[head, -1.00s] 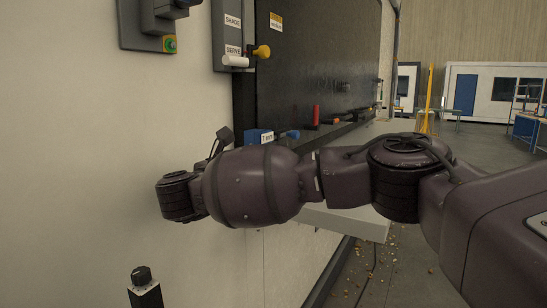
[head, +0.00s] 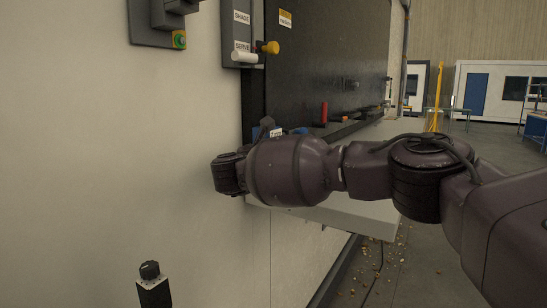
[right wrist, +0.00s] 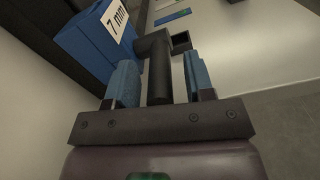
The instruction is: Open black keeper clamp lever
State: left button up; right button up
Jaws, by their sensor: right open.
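In the right wrist view, a black L-shaped lever (right wrist: 158,84) stands between the two blue fingers of my right gripper (right wrist: 161,62). It looks like the clamp lever. The gripper is open, with a visible gap between the lever and each finger. In the head view my right wrist (head: 229,174) is in front of the wall panel's edge, and the arm hides the gripper and the lever. My left gripper is not in view.
A blue block (right wrist: 92,42) labelled "7 mm" is close left of the gripper. In the head view a white ledge (head: 358,218) sticks out below my arm. A black-knobbed post (head: 152,284) stands lower left.

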jog(key=shift+c, duration=0.4)
grip_shut()
jog(key=shift+f, duration=0.1)
jog(key=shift+w+f+t+h+b, duration=0.15)
jog(key=shift+f+t+h+b, duration=0.8)
jog(key=shift+t, duration=0.35)
jog(key=t, duration=0.1)
jog(key=f+t+h, duration=0.1)
jog(key=h+b, duration=0.1)
jog(key=shift+w+d+f+t, duration=0.25)
jog(key=shift+t, duration=0.15)
